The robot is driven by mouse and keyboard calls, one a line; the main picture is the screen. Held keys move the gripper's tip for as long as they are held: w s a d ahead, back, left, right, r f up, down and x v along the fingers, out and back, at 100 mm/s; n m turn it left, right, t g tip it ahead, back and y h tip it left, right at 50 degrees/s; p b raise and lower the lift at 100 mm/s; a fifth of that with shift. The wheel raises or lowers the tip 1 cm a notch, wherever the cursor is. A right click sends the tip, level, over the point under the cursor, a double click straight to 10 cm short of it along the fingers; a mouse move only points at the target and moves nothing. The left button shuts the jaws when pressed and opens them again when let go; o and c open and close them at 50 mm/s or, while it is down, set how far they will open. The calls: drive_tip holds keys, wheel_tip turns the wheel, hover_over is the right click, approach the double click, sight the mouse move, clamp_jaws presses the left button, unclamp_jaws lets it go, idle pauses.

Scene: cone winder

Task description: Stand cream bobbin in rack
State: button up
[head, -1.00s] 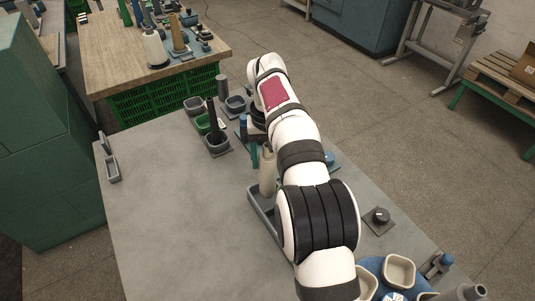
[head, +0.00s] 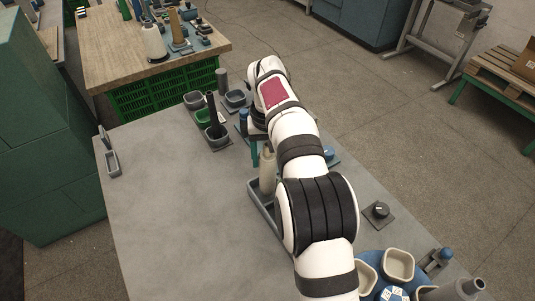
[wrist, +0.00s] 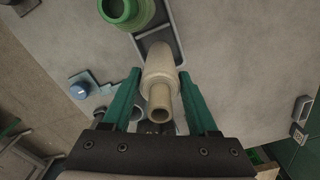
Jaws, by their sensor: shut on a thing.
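The cream bobbin (wrist: 161,66) stands between the two green fingers of my gripper (wrist: 159,74) in the wrist view, with its narrow hollow end toward the camera. My gripper is shut on it. In the head view the cream bobbin (head: 267,172) shows upright beside my arm, partly hidden by it. A grey walled frame (head: 262,208), which looks like the rack, lies at the bobbin's foot; it also shows in the wrist view (wrist: 178,46). I cannot tell whether the bobbin's base touches it. My arm covers much of the frame in the head view.
A green hollow piece (wrist: 126,10) is close to the frame in the wrist view. A dark upright post (head: 212,112) and several small bins (head: 194,99) stand at the back. A black knob (head: 380,210) is right of my arm.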

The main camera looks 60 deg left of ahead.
drive_tip(key=shift+f, duration=0.4)
drive_tip(key=shift+f, duration=0.4)
idle(0.4)
drive_tip(key=o, duration=1.3)
drive_tip(key=shift+o, duration=0.2)
wheel_tip(320, 180, up, 11)
drive_tip(key=shift+f, duration=0.15)
drive_tip(key=shift+r, duration=0.65)
